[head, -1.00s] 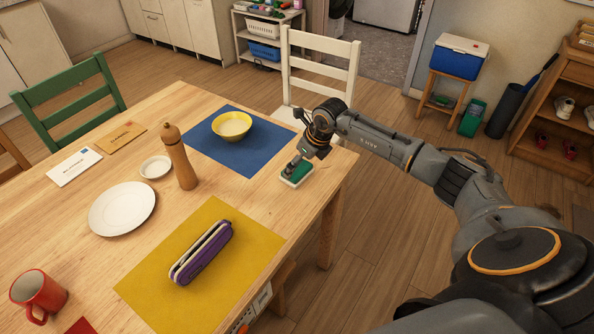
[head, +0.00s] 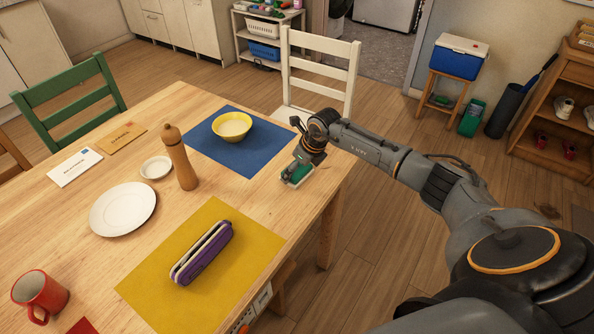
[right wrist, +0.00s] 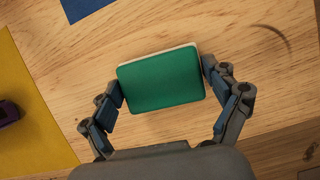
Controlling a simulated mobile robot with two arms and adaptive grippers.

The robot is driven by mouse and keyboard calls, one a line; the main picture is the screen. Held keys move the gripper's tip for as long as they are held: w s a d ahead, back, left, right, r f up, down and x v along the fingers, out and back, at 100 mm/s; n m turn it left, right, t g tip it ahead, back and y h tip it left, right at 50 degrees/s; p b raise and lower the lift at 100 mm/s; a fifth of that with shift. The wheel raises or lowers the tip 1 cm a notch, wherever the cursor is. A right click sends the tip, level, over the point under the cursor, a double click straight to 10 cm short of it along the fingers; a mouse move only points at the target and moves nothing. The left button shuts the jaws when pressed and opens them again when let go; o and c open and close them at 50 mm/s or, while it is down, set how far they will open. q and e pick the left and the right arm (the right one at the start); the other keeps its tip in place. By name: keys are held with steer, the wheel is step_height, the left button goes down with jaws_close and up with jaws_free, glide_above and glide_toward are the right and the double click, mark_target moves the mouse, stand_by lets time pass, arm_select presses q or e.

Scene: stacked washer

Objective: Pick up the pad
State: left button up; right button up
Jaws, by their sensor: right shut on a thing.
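The pad (head: 296,175) is a small block, green on top with a pale underside. It is at the right edge of the wooden table in the head view. In the right wrist view the pad (right wrist: 162,79) lies between my two fingers, which press on its left and right ends. My right gripper (head: 300,167) is shut on it from above, and its arm partly hides it in the head view. I cannot tell whether the pad is touching the table or just above it. My left gripper is not in view.
A blue placemat (head: 262,168) with a yellow bowl (head: 231,126) is left of the pad. A pepper mill (head: 179,160) stands left of the blue mat. A white chair (head: 330,100) stands behind the table.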

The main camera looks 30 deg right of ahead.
steer(key=shift+r, duration=0.1)
steer(key=shift+r, duration=0.2)
step_height(320, 180, up, 2)
steer(key=shift+r+b, duration=0.15)
steer(key=shift+b, duration=0.4)
steer(key=s+a+r, duration=0.1)
steer(key=s+r, duration=0.4)
steer(key=r, duration=0.1)
steer(key=shift+r+b, duration=0.15)
steer(key=shift+b, duration=0.15)
steer(key=s+r, duration=0.1)
steer(key=s, duration=0.1)
steer(key=s+a+r+b, duration=0.1)
steer(key=s, duration=0.2)
steer(key=s+r, duration=0.1)
steer(key=s, duration=0.1)
steer(key=shift+s+a+b, duration=0.2)
steer(key=shift+a+b, duration=0.1)
steer(key=shift+a, duration=0.05)
steer(key=shift+s+a+r, duration=0.2)
steer(key=shift+s+r, duration=0.2)
steer(key=shift+s, duration=0.25)
